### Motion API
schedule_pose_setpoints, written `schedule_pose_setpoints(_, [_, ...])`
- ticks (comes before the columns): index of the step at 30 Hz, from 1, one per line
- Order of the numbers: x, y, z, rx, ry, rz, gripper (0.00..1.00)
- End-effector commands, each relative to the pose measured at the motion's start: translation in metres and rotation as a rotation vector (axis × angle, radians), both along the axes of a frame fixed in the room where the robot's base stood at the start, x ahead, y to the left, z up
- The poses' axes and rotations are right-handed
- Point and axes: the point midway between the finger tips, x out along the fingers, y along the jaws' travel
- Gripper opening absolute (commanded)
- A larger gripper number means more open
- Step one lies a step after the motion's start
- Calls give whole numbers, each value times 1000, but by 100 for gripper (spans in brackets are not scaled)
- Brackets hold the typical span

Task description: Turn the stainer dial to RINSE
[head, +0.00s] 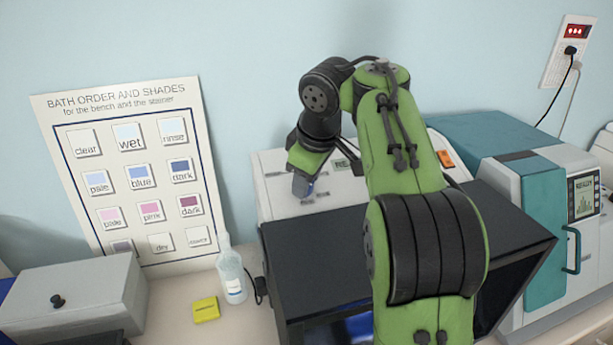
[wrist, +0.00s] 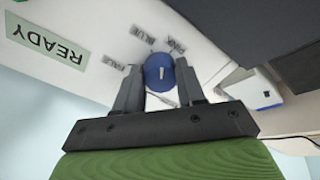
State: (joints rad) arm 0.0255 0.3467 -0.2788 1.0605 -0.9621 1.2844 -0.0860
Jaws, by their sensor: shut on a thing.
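The stainer (head: 275,172) is a white machine against the wall, with a READY display (wrist: 48,42) that appears upside down in the wrist view. Its dial (wrist: 159,78) is a round blue knob with a short white pointer mark, close to upright in the wrist picture. Labels PALE, BLUE and PINK show around the dial; no RINSE label can be read. My gripper (wrist: 160,69) is shut on the dial, one dark finger at each side. In the head view my gripper (head: 302,184) is at the stainer's front panel, and my arm hides part of the stainer.
A dark open-fronted box (head: 315,268) stands in front of the stainer. A bottle (head: 232,275) and a yellow block (head: 206,309) are left of it. A teal and white machine (head: 545,215) stands right. A bath order chart (head: 140,165) leans on the wall.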

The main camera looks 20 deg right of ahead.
Motion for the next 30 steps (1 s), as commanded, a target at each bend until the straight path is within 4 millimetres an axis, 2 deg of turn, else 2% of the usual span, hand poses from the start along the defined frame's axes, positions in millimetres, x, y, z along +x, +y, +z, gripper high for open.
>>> schedule_pose_setpoints(30, [3,0,2,-356,-3,896,8])
